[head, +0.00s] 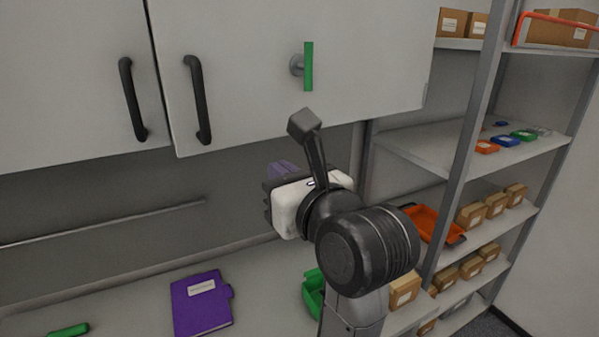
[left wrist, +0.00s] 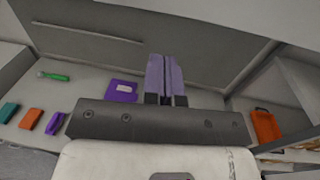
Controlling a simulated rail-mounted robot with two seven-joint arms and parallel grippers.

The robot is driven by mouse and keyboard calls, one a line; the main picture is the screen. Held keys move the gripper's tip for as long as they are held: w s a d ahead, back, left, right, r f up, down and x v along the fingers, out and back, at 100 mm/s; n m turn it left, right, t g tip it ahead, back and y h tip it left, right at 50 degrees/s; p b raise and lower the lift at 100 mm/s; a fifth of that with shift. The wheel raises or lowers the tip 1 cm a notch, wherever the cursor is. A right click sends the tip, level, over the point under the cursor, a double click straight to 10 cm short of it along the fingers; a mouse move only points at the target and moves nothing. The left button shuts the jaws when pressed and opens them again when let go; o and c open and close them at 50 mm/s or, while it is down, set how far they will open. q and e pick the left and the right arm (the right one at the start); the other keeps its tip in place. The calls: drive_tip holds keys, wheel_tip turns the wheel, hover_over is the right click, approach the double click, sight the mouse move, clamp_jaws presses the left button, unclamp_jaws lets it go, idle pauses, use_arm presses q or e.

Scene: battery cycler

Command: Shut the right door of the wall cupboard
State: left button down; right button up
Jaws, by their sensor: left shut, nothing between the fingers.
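The right cupboard door (head: 245,80) fills the upper middle of the head view, with a black vertical handle (head: 197,100) near its left edge. Its lower left corner sits lower than and in front of the edge of the left door (head: 60,70), so it looks slightly ajar. My left gripper (head: 281,168) is below the right door's bottom edge, partly hidden behind its own wrist. Its purple fingers (left wrist: 164,75) are together and empty in the left wrist view, apart from the door. My right gripper is not in view.
A green bar on a grey mount (head: 308,66) sticks out from the right door. A purple binder (head: 201,304) and a green bin (head: 314,292) are on the counter below. A shelf rack (head: 465,130) with boxes stands at the right.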

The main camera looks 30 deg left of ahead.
sight(240, 141)
use_arm(q)
drive_tip(key=p+x, duration=0.2)
drive_tip(key=x, duration=1.1)
drive_tip(key=shift+a+r+p, duration=0.1)
drive_tip(key=shift+a+p, duration=0.1)
drive_tip(key=shift+p, duration=0.2)
drive_tip(key=shift+w+a, duration=0.1)
